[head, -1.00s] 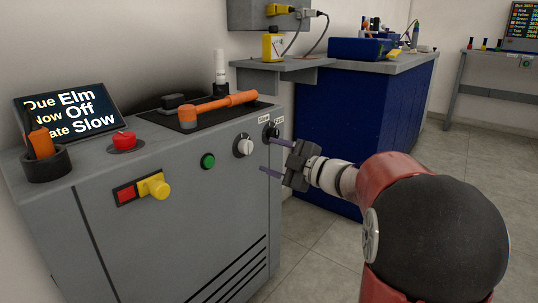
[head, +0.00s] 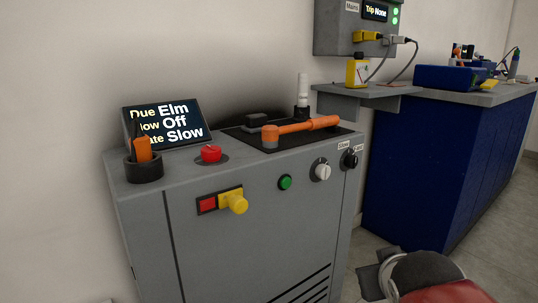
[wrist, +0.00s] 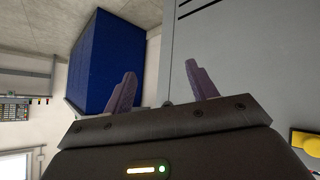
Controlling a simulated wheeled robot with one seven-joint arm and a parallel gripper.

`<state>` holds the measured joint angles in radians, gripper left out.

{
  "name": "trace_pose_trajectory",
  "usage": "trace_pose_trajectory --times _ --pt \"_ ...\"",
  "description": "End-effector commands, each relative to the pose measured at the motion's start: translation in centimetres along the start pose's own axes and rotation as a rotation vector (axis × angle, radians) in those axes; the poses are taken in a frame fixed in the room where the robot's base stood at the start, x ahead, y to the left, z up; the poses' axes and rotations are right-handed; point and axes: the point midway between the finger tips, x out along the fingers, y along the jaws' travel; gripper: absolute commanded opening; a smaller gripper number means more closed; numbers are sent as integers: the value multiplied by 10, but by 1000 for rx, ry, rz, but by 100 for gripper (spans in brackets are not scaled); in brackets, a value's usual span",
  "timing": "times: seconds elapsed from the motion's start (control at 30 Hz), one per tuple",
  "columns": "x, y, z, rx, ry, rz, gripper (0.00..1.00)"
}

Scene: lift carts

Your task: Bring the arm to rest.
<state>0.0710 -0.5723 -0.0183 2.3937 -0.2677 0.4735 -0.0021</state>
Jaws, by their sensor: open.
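My gripper (wrist: 162,90) is open and empty in the wrist view, its two purple fingers spread apart. The grey cabinet (wrist: 240,65) and the blue bench (wrist: 108,62) lie beyond the fingers. In the head view the fingers do not show; my arm is only partly in view at the bottom right, in front of the blue bench and to the right of the grey cabinet (head: 265,235).
The cabinet front carries a yellow knob (head: 234,202), a green button (head: 285,182) and a white knob (head: 321,171). An orange-handled tool (head: 300,129) and a screen (head: 166,121) are on top. A blue bench (head: 420,170) stands right. Floor (head: 362,250) shows between.

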Motion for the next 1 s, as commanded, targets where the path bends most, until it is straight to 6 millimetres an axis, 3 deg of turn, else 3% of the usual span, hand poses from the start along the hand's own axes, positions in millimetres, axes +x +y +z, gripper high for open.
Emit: trace_pose_trajectory --times 0.1,0.3,0.33,0.7,0.83,1.0 --pt "-21 -28 46 71 -141 -82 57" --pt "-57 -69 110 145 -354 -223 57" --pt "-66 -63 94 145 -347 -216 57" --pt "-120 -40 30 143 -344 -210 57" --pt "-132 -35 17 142 -343 -209 57" --pt "-134 -34 14 142 -343 -209 57"
